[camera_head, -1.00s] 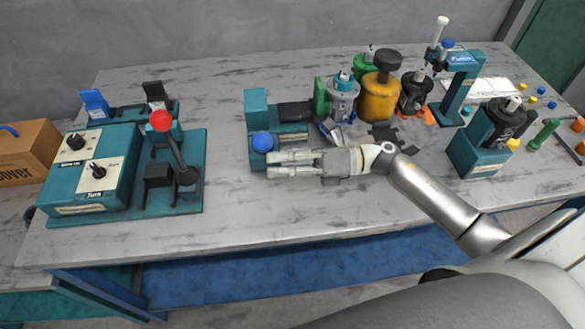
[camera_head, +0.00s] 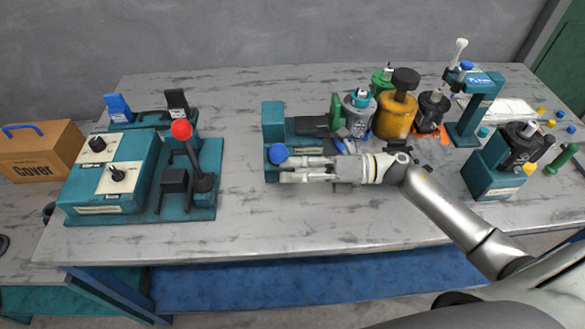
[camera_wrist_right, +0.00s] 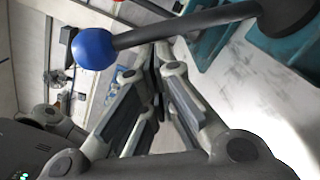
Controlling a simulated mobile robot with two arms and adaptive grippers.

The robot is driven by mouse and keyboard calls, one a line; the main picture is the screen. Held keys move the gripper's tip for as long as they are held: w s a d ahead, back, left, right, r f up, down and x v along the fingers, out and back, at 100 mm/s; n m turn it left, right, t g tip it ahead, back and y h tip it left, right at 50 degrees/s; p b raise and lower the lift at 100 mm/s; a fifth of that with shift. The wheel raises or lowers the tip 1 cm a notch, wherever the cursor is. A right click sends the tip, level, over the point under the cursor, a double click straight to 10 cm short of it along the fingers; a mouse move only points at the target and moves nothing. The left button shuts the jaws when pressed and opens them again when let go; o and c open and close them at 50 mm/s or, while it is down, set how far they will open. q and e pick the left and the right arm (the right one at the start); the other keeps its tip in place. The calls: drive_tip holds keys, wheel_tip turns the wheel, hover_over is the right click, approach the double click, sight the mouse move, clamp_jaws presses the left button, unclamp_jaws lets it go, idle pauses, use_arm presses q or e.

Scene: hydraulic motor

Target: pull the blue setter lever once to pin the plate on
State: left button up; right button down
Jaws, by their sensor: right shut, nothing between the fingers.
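The blue ball knob (camera_head: 278,153) of the setter lever is at the front left of the teal fixture (camera_head: 273,118). In the right wrist view the blue knob (camera_wrist_right: 94,48) sits on a dark rod (camera_wrist_right: 190,24) that crosses just beyond my fingers. My right gripper (camera_head: 282,169) is shut and empty, its fingertips close beside the knob in the head view; I cannot tell whether they touch. It fills the lower wrist view (camera_wrist_right: 160,70). A green upright plate (camera_head: 337,112) stands by a grey motor body (camera_head: 358,112); its seating is partly hidden. My left gripper is out of view.
A red-knobbed lever (camera_head: 181,130) and a teal control box (camera_head: 112,174) stand to the left. A yellow pot (camera_head: 396,112), a dark cylinder (camera_head: 433,108) and a teal press stand (camera_head: 474,103) are to the right. The front middle of the table (camera_head: 300,230) is clear.

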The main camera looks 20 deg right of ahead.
drive_tip(key=shift+w+d+r, duration=0.1)
drive_tip(key=shift+r, duration=0.1)
drive_tip(key=w+d+r+m+p, duration=0.1)
drive_tip(key=w+r+m+p, duration=0.3)
drive_tip(key=m, duration=0.3)
drive_tip(key=shift+w+d+r+m, duration=0.2)
drive_tip(key=shift+w+d+m, duration=0.15)
drive_tip(key=shift+w, duration=0.5)
